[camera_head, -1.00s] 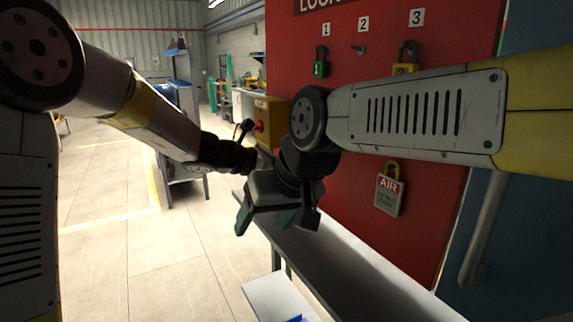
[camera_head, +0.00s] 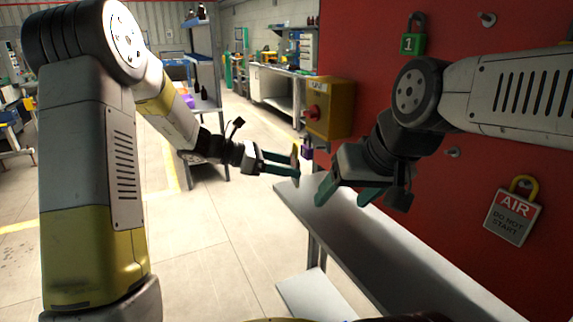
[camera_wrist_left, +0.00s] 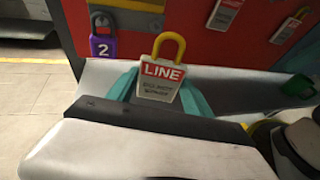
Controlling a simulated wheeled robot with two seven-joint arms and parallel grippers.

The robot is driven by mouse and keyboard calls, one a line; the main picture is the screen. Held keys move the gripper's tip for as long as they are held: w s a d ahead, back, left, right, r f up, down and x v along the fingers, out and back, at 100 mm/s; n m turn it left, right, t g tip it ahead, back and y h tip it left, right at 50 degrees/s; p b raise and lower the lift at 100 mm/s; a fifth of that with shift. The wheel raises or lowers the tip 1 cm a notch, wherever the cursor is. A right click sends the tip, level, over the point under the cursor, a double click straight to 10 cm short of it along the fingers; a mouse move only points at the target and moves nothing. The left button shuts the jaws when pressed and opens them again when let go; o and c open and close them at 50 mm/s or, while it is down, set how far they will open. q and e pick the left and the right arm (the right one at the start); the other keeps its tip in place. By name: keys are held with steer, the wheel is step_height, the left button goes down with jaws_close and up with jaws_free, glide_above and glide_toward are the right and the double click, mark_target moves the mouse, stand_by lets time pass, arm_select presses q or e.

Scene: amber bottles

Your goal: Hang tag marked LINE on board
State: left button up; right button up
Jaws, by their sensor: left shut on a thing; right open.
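The LINE tag (camera_wrist_left: 162,80), white with a red band and a yellow hook, is upright between the green fingers of my left gripper (camera_wrist_left: 163,92) in the left wrist view. In the head view the tag (camera_head: 295,155) shows nearly edge-on at the tips of my left gripper (camera_head: 283,163), left of the red board (camera_head: 440,110) and apart from it. My right gripper (camera_head: 345,192) is open and empty in front of the board. An AIR tag (camera_head: 512,218) hangs on the board's lower right. Bare pegs (camera_head: 487,19) (camera_head: 452,152) stick out of the board.
A green padlock marked 1 (camera_head: 412,42) hangs high on the board. A yellow box (camera_head: 330,108) with a red knob is at the board's left, with a purple padlock (camera_head: 307,148) below it. A grey ledge (camera_head: 345,225) runs under the board. Open floor lies left.

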arm_select(q)
steer(key=w+d+f, duration=0.1)
steer(key=w+d, duration=0.2)
steer(key=d, duration=0.4)
steer(key=shift+d+f, duration=0.25)
steer(key=shift+d, duration=0.15)
stand_by(0.5)
steer(key=shift+w, duration=0.1)
stand_by(0.5)
steer(key=o, duration=1.4)
